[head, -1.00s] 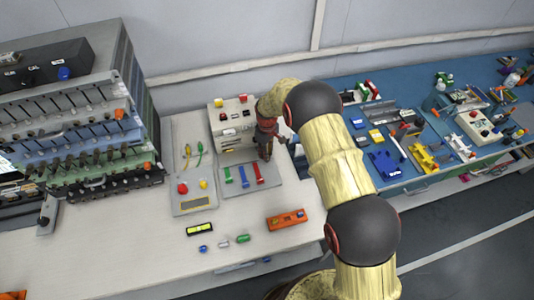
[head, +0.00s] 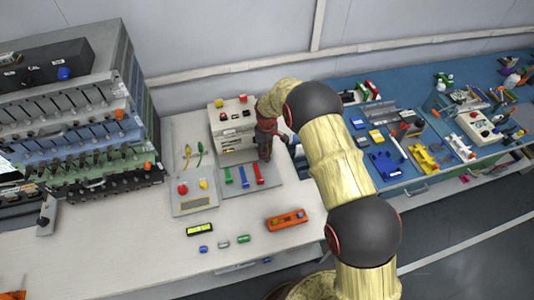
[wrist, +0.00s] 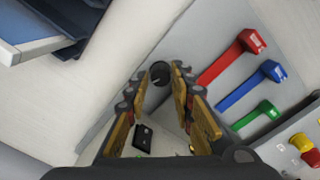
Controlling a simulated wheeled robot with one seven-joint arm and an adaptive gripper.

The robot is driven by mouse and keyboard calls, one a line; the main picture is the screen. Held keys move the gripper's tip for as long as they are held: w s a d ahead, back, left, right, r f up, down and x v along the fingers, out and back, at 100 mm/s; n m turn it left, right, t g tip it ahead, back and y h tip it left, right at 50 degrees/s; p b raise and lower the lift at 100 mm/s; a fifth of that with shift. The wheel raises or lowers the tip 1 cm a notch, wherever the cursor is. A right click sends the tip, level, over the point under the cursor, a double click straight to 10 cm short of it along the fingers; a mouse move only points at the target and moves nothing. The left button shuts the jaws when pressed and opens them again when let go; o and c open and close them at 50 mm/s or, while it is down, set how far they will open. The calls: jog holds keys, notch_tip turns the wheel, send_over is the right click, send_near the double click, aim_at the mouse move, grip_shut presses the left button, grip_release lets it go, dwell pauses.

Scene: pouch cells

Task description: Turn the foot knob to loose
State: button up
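A round black knob (wrist: 160,73) with a light mark on its face shows in the wrist view on the grey plate, close to its edge. I take it to be the foot knob. My gripper (wrist: 160,82) points down at it, with one finger on each side of the knob. The fingers are apart, and narrow gaps seem to show beside the knob, so I see no clear grip. In the head view my gripper (head: 265,151) is at the right side of the beige device (head: 232,127) and hides the knob.
Red (wrist: 231,58), blue (wrist: 250,87) and green (wrist: 254,116) levers stand on the plate beside the knob. A panel with red and yellow buttons (head: 194,198) lies left. The bench front has free room around an orange tool (head: 287,220).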

jog(key=o, duration=0.3)
notch_tip(320, 180, up, 12)
dwell(0.7)
dwell(0.3)
